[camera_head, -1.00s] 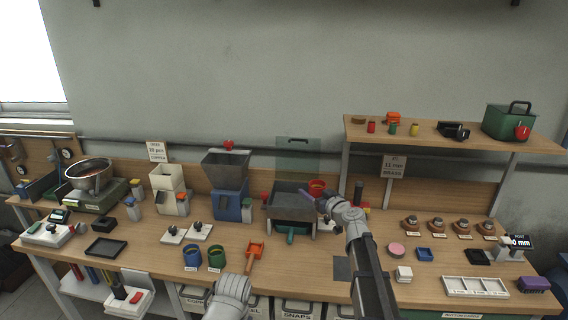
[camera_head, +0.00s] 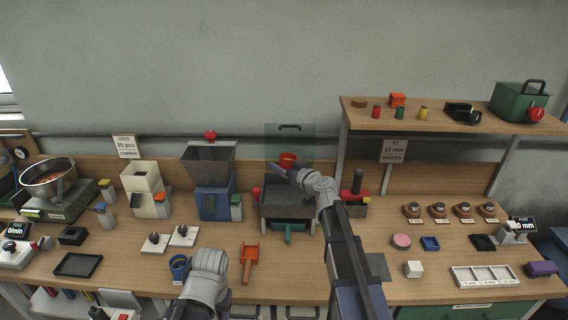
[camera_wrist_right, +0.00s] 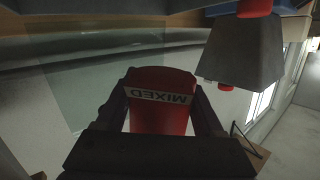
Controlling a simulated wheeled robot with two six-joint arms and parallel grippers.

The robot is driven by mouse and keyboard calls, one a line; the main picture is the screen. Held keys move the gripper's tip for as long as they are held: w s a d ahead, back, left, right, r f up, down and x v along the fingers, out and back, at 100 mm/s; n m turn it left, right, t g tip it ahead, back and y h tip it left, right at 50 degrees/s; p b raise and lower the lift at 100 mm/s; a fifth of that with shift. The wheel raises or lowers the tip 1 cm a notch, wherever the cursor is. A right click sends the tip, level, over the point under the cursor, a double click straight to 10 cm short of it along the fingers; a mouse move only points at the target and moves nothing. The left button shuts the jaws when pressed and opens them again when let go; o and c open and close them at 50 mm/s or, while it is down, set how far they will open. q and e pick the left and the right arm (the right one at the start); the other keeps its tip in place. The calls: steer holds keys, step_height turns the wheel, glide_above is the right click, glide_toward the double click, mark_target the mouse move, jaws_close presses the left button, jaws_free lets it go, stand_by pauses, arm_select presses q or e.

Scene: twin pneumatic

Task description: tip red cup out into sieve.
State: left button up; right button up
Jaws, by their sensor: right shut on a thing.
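The red cup (camera_head: 288,161) is held above the back of the sieve in the head view and looks upright there. Its MIXED label faces the wrist camera, and the cup (camera_wrist_right: 160,110) sits between the fingers in the right wrist view, where the scene appears upside down. My right gripper (camera_head: 279,170) is shut on the cup. The sieve (camera_head: 285,203) is a dark grey open tray on a stand below; my right wrist hides part of its right side. My left wrist shows low in the head view, but its fingers do not.
A grey hopper (camera_head: 208,165) on a blue base stands left of the sieve. A translucent panel (camera_head: 289,132) stands behind it. A black and red device (camera_head: 357,187) is close on the right. An orange scoop (camera_head: 249,256) lies in front.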

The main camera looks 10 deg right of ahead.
steer(key=m+y+b, duration=0.1)
steer(key=m, duration=0.5)
steer(key=a+m+g+y+b, duration=0.1)
steer(key=m+y, duration=0.1)
steer(key=m, duration=0.3)
steer(key=s+a+m+y, duration=0.1)
steer(key=m+y, duration=0.1)
steer(key=m, duration=0.4)
steer(key=shift+s+a+f+m+b, duration=0.1)
steer(key=shift+a+f+m+b, duration=0.2)
steer(key=shift+f+b, duration=0.1)
steer(key=shift+r, duration=0.2)
stand_by(1.7)
